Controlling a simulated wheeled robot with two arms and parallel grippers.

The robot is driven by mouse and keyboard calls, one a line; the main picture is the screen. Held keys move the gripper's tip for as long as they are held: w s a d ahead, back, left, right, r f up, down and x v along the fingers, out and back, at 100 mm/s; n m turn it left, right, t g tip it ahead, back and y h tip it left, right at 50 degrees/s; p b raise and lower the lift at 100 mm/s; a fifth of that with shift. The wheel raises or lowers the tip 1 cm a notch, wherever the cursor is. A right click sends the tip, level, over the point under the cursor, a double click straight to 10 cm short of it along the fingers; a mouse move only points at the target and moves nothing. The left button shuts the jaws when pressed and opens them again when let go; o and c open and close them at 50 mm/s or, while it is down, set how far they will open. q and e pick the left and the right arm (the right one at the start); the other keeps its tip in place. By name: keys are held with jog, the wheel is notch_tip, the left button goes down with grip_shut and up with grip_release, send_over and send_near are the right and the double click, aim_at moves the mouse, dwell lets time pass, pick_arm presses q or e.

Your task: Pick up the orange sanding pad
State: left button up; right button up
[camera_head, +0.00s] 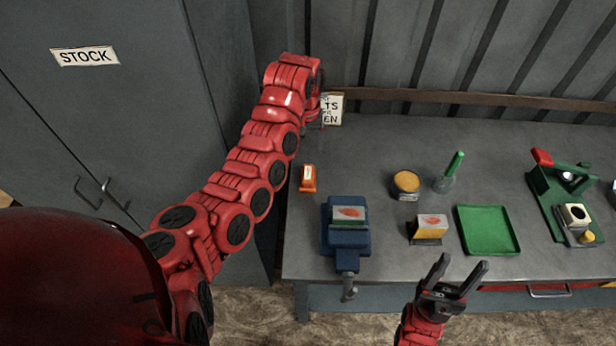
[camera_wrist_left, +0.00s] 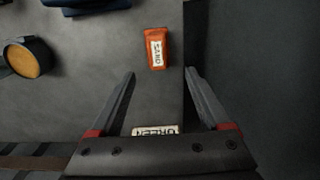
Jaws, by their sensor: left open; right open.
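The orange sanding pad (camera_head: 308,178) lies on the grey bench near its left edge in the head view. It has a white label. In the left wrist view the pad (camera_wrist_left: 157,49) lies ahead of my left gripper (camera_wrist_left: 162,82), near the bench edge, apart from the fingers. The left gripper is open and empty; in the head view its fingers are mostly hidden behind the red arm. My right gripper (camera_head: 460,272) is open and empty at the front edge of the bench.
A blue vise (camera_head: 345,240) stands in front of the pad. A sign (camera_head: 331,109) stands behind.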

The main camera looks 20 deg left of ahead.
pick_arm(q)
jog(key=b, duration=0.3)
send_over(308, 173)
jog(key=f, duration=0.7)
jog(key=shift+a+f, duration=0.1)
jog(key=shift+a, duration=0.15)
jog(key=shift+p, duration=0.4)
jog(key=f+p, duration=0.2)
jog(key=f, duration=0.1)
jog(key=f+p, duration=0.1)
jog(key=shift+s+d+f, duration=0.15)
jog(key=shift+d+f, duration=0.1)
jog(key=shift+f, duration=0.35)
jog(key=c, duration=1.2)
jog(key=shift+c, duration=0.2)
jog(key=shift+r, duration=0.1)
